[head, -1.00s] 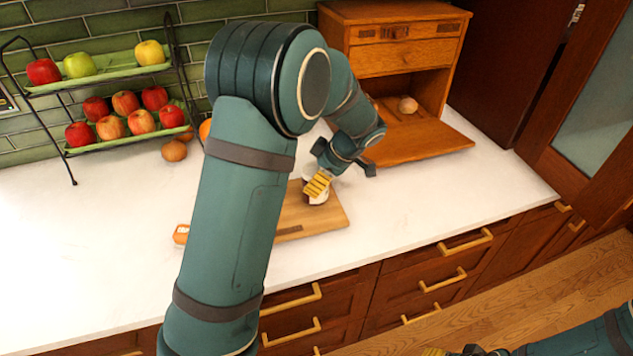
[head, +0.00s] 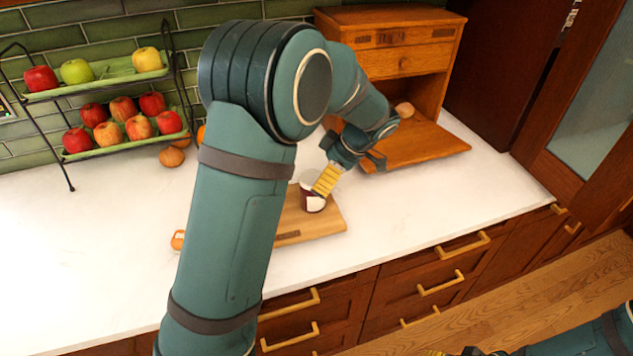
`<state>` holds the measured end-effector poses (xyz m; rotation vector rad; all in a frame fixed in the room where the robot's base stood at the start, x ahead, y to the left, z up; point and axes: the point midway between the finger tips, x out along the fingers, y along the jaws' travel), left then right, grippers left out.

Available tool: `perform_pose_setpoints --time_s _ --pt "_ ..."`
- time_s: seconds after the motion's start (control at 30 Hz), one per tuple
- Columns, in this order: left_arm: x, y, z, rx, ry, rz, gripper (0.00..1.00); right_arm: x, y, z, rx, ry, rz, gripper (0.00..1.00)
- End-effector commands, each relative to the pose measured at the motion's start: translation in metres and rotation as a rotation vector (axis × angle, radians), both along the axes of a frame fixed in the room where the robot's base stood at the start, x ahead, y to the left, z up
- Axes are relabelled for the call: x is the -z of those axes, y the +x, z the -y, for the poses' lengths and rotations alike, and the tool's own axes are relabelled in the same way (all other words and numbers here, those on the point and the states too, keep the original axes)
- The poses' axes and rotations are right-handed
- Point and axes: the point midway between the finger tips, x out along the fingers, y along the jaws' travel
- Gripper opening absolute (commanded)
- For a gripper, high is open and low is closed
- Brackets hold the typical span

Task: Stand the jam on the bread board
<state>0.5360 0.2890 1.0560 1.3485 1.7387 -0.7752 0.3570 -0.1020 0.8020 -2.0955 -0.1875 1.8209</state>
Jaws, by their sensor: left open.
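The jam (head: 313,203) is a small dark red jar with a pale label. It stands upright on the wooden bread board (head: 322,226), towards its back edge. My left gripper (head: 325,182), with yellow fingers, is open at the jar's upper right. Its fingers overlap the jar in the view, and I cannot tell whether they touch it. My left arm hides the left part of the board. My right gripper (head: 440,353) is mostly cut off at the bottom edge, so its jaws cannot be read.
A wooden bread box (head: 400,62) with its front flap lowered stands behind the board and holds a round bun (head: 404,110). A two-tier rack (head: 110,88) of apples stands at the back left. An orange-brown item (head: 178,240) lies left of the board. The counter's right front is clear.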

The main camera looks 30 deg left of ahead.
Motion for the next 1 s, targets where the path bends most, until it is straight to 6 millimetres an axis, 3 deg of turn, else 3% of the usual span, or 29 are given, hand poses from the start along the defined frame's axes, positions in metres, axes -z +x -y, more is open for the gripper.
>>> perform_pose_setpoints --time_s 0.2,0.4,1.0 --pt "-0.038 0.006 0.021 0.002 0.001 0.002 1.0 -0.005 0.002 0.0 0.003 0.0 0.004 0.47" --pt "-0.055 0.008 0.031 0.0 0.0 0.0 1.0 -0.007 0.003 0.0 0.004 -0.002 0.006 0.47" --pt "-0.059 0.008 0.033 -0.001 0.0 -0.001 1.0 -0.007 0.003 0.0 0.004 -0.002 0.006 0.47"
